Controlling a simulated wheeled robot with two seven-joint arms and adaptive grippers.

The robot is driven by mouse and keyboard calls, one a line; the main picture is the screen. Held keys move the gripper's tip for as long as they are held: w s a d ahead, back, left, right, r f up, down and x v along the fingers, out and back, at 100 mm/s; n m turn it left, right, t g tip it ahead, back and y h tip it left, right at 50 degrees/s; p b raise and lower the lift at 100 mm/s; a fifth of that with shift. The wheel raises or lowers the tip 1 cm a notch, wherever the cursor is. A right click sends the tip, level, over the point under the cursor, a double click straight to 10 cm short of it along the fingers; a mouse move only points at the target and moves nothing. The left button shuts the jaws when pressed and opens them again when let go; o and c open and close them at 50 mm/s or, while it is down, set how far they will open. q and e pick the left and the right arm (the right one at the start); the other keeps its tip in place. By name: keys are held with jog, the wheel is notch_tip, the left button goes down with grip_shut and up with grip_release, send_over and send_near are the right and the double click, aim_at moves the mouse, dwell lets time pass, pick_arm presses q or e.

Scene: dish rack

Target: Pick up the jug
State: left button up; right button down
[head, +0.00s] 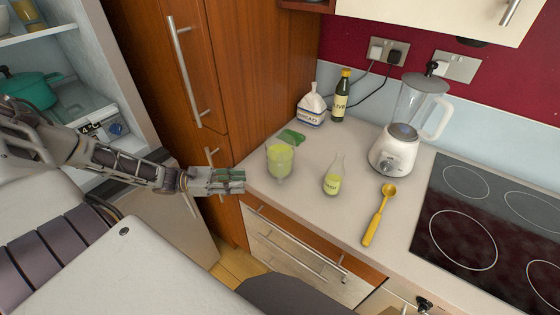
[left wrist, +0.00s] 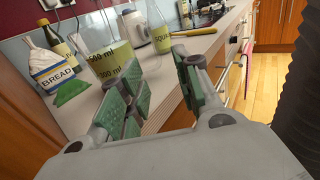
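The jug (head: 280,161) is a clear measuring jug with yellow-green liquid, standing upright near the left end of the counter. In the left wrist view the jug (left wrist: 112,58) shows its millilitre marks beyond the left finger, which overlaps its lower part. My left gripper (head: 232,180) is at the counter's left edge, left of the jug and apart from it. In the left wrist view my left gripper (left wrist: 160,85) is open, with green finger pads and nothing between them. My right gripper is not in view.
A green cloth-like item (head: 292,136) lies behind the jug; a squash bottle (head: 333,180) stands to its right. A bread bag (head: 311,106), an oil bottle (head: 341,97), a blender (head: 397,150), a yellow spoon (head: 378,216) and a hob (head: 480,215) are farther off.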

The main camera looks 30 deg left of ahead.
aim_at(280, 160)
pick_arm(q)
jog(key=b+x, duration=0.1)
jog(key=x, duration=0.6)
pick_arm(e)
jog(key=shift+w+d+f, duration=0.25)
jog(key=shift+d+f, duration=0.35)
pick_arm(q)
jog(key=shift+w+d, duration=0.1)
jog(key=shift+d, duration=0.05)
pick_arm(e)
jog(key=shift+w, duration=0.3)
